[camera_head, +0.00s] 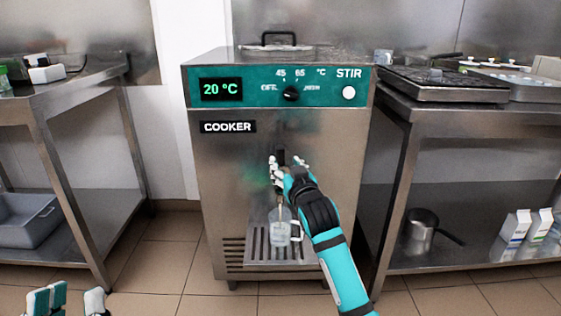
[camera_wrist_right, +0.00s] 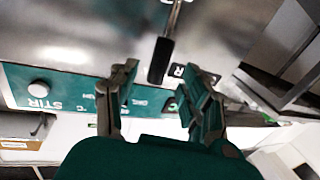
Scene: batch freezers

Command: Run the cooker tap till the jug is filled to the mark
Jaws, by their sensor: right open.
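The steel cooker (camera_head: 225,165) stands in the middle of the head view; its display reads 20 °C. The tap's black lever (camera_head: 280,157) is on its front, and it also shows in the right wrist view (camera_wrist_right: 161,60). My right gripper (camera_head: 287,161) is open at the lever; in the right wrist view its fingers (camera_wrist_right: 160,72) are apart, with the lever between or just beyond their tips. The clear jug (camera_head: 281,234) stands below on the drip grate (camera_head: 257,248). A thin pale streak runs down into it; its level and mark are unclear. My left gripper (camera_head: 75,299) is open and empty, low at the left.
A steel table (camera_head: 60,105) stands left, with a grey tub (camera_head: 28,218) on its lower shelf. The right table (camera_head: 480,115) carries a hob (camera_head: 440,85); a saucepan (camera_head: 421,228) and cartons (camera_head: 515,225) are below. The floor in front is clear.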

